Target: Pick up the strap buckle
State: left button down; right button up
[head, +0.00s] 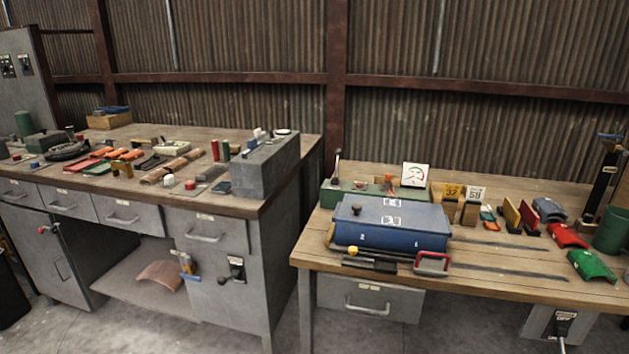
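A red rectangular frame (432,263) that looks like the strap buckle lies at the front edge of the right workbench, at the front right corner of a blue case. A dark flat strap (510,271) runs from beside it to the right along the bench top. The blue case (385,224) has a black knob on its lid and pale markings. I cannot tell whether the red frame touches the case. Neither of my grippers shows in the head view.
A dark bar with a yellow part (370,260) lies left of the red frame. Red and green pieces crowd the bench's right side; a green cup (610,232) stands there. The left workbench (100,137) is cluttered, with a grey block (266,168) at its end. A gap separates the benches.

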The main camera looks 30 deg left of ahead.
aim_at(388, 176)
jog(key=u, duration=0.4)
jog(key=k, duration=0.4)
jog(key=u, duration=0.2)
jog(key=i, duration=1)
jog(key=z, duration=0.55)
